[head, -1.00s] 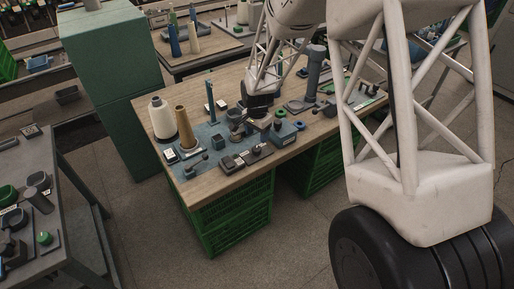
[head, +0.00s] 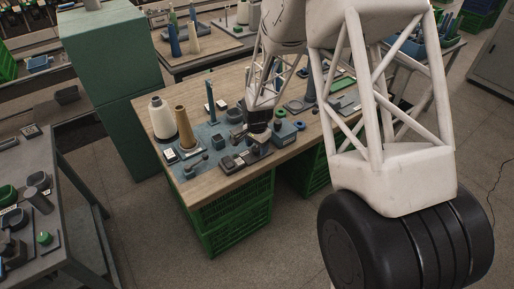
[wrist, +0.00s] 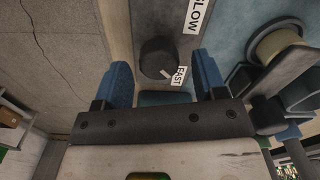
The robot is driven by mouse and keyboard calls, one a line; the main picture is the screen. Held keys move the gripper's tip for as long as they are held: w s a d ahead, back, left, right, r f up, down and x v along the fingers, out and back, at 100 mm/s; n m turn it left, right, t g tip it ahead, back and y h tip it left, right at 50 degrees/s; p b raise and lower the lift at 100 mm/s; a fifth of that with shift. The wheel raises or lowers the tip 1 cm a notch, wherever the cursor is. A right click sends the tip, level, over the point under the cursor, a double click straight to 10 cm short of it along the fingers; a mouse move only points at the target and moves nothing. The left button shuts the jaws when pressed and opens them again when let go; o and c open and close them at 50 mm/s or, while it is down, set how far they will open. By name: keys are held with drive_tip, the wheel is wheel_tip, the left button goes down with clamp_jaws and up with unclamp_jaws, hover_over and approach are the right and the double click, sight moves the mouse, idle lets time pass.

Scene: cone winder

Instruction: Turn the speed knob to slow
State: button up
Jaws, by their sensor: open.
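The speed knob (wrist: 158,58) is a dark round knob on a grey panel in the wrist view. Its white pointer mark lies at the edge toward the white FAST label (wrist: 180,76). The white SLOW label (wrist: 196,14) is at the top of the wrist view, partly cut off. My gripper (wrist: 164,72) is open, with one blue finger left and one right of the knob in the picture; I cannot tell whether they touch it. In the head view my gripper (head: 258,127) is low over the front part of the bench, and it hides the knob.
The wooden bench (head: 230,100) carries a white yarn cone (head: 161,120), a brown cone (head: 185,127) and small fixtures close around my gripper. A green crate (head: 230,215) stands below. A round tan part (wrist: 275,43) is at the right of the wrist view.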

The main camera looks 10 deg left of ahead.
drive_tip(key=shift+f, duration=0.5)
drive_tip(key=c, duration=0.9)
drive_tip(key=shift+c, duration=0.2)
